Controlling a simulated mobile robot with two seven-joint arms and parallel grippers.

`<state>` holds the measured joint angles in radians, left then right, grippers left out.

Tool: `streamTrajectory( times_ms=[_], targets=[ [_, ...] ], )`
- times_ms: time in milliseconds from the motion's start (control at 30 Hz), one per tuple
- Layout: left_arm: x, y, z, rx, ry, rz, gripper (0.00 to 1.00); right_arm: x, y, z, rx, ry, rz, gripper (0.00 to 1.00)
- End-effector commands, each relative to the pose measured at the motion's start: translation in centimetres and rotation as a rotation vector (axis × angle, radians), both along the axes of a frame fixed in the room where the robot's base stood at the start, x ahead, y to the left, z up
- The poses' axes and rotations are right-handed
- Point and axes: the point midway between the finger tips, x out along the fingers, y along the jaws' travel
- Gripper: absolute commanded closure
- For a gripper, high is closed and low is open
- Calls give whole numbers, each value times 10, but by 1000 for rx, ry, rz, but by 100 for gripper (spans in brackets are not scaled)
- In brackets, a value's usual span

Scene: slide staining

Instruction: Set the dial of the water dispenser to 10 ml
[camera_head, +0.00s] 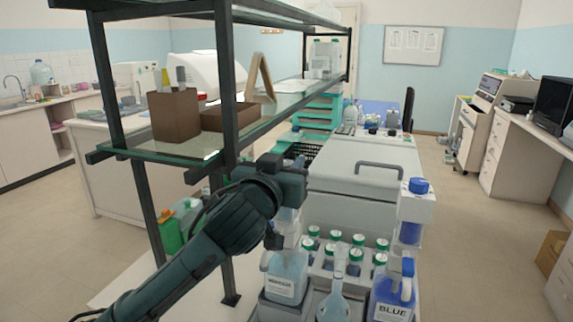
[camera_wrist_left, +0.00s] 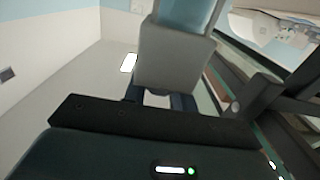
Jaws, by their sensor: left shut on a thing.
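My left gripper (camera_head: 293,186) is at the top of the dispenser. In the wrist view its dark fingers (camera_wrist_left: 158,100) are shut on a small pale piece that appears to be the dial, mostly hidden. The dial's setting cannot be read. My right gripper is not in view.
A second dispenser with a blue dial (camera_head: 419,186) stands to the right. Several green-capped bottles (camera_head: 335,237), a methanol bottle (camera_head: 286,278) and a blue-stain bottle (camera_head: 393,292) stand in front. A dark shelf post (camera_head: 226,90) rises close to my left arm.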

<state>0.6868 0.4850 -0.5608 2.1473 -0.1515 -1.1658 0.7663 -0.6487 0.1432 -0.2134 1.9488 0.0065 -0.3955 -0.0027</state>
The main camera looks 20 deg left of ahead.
Motion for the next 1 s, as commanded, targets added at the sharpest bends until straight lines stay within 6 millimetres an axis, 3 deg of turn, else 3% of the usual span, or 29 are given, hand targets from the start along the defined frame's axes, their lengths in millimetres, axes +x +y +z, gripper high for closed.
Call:
streamTrajectory(
  times_ms=[267,1000],
  targets=[
    [0,-2,-1,-4,1,87,96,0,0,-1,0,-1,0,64],
    [0,-1,-3,-1,3,658,96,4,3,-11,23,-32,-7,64]
  ],
)
